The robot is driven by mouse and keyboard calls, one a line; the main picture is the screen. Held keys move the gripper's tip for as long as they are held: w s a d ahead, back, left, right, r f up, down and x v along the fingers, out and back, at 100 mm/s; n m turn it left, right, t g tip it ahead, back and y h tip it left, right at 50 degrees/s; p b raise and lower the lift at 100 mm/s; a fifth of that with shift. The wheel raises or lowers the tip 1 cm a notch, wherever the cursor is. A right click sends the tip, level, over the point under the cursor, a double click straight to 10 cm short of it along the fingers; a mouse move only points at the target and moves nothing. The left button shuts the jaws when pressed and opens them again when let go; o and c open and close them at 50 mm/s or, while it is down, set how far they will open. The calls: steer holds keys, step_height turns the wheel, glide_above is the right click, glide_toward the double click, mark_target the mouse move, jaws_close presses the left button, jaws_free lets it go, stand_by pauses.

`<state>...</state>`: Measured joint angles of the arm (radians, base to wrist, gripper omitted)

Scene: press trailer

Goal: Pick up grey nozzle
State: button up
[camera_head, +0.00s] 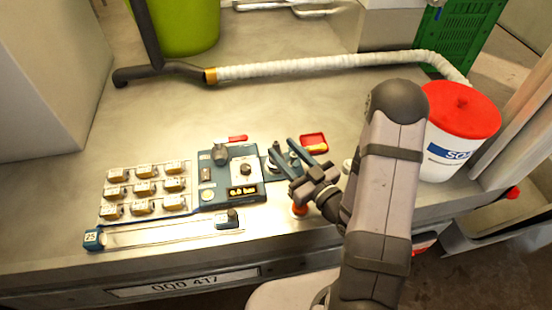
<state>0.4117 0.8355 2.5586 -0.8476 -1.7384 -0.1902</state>
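A dark grey nozzle (165,70) lies at the back left of the bench, joined to a white ribbed hose by a gold collar. A small grey upright piece (219,153) stands on the blue-grey fixture (255,192) at the front middle. I cannot tell for certain which of the two the task calls the grey nozzle. My gripper (282,156) is right of the fixture, apart from both. Its fingers look spread, with no clear object held between them. My wrist hides part of the bench beneath it.
A tray of several small labelled blocks (145,189) lies left of the fixture, with a clear rail (165,235) in front. A small red tray (313,141) lies behind my gripper. A red-lidded white bucket (450,166) stands right.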

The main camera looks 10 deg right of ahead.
mark_target(279, 152)
steer(key=shift+b+x, duration=0.3)
steer(key=shift+x, duration=1.3)
steer(key=p+x, duration=0.1)
steer(key=x, duration=0.4)
steer(key=shift+f, duration=0.2)
steer(key=shift+c, duration=0.4)
jaws_close()
